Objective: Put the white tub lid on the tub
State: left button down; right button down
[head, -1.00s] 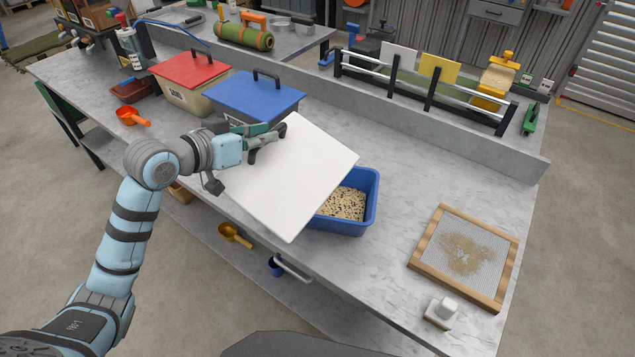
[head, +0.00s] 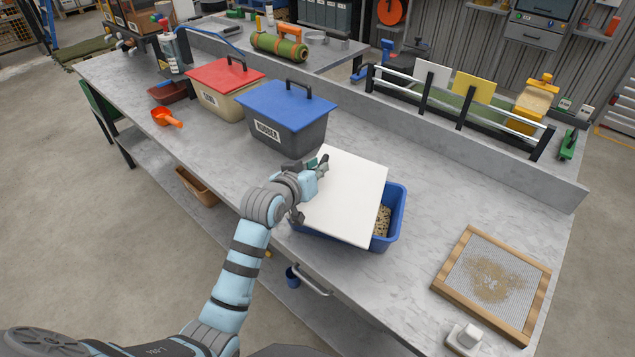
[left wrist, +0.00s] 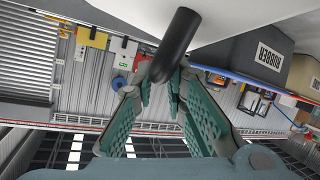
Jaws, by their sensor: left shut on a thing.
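The white tub lid (head: 345,200) is a flat square panel held over the blue tub (head: 397,212). It hides most of the tub; the tub's right side, some speckled grain and part of its front left rim still show. The lid looks tilted and off-centre to the left; whether it touches the rim I cannot tell. My left gripper (head: 322,166) is at the lid's far left edge. In the left wrist view the gripper (left wrist: 166,85) is shut on the lid's dark round handle (left wrist: 176,45), with the lid's white face (left wrist: 225,18) above. My right gripper is not in view.
The blue-lidded Rubber box (head: 285,115) and a red-lidded box (head: 226,88) stand behind and left of the tub. A wood-framed sieve (head: 492,283) and a white block (head: 465,338) lie at the right. A low rack (head: 460,105) lines the back. Bench between tub and sieve is clear.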

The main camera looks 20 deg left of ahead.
pick_arm(q)
notch_tip(320, 180, down, 3)
jog(key=shift+a, duration=0.1)
jog(key=c, duration=1.6)
grip_release()
jog(key=shift+c, duration=0.2)
jog(key=p+v, duration=0.2)
jog(key=v, duration=1)
jog(key=shift+r, duration=0.2)
